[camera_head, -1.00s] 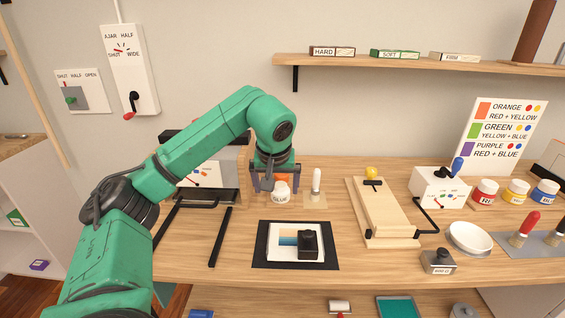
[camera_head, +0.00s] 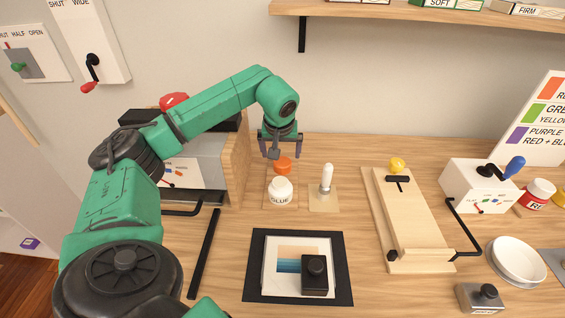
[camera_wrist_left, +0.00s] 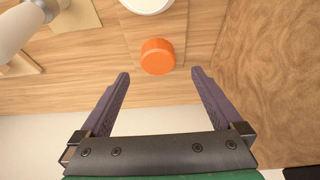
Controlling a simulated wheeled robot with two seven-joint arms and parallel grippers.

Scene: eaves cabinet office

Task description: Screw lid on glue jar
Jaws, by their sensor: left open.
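The white glue jar (camera_head: 281,193), labelled GLUE, stands upright on a pale square mat on the desk. Its white edge shows at the top of the left wrist view (camera_wrist_left: 148,4). The orange lid (camera_head: 282,165) sits apart from the jar, just behind it, and shows whole in the left wrist view (camera_wrist_left: 157,56). My left gripper (camera_head: 281,155) is open and empty, pointing down by the lid. In the left wrist view its fingertips (camera_wrist_left: 160,73) stand wide apart, with the lid just beyond the gap between them. My right gripper is out of view.
A white brush-like tool (camera_head: 326,182) stands right of the jar. A wooden-sided cabinet (camera_head: 236,165) is close on the left. A black-framed picture (camera_head: 256,250) lies in front, and a wooden board (camera_head: 410,225) is to the right. A shelf (camera_head: 350,10) hangs above.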

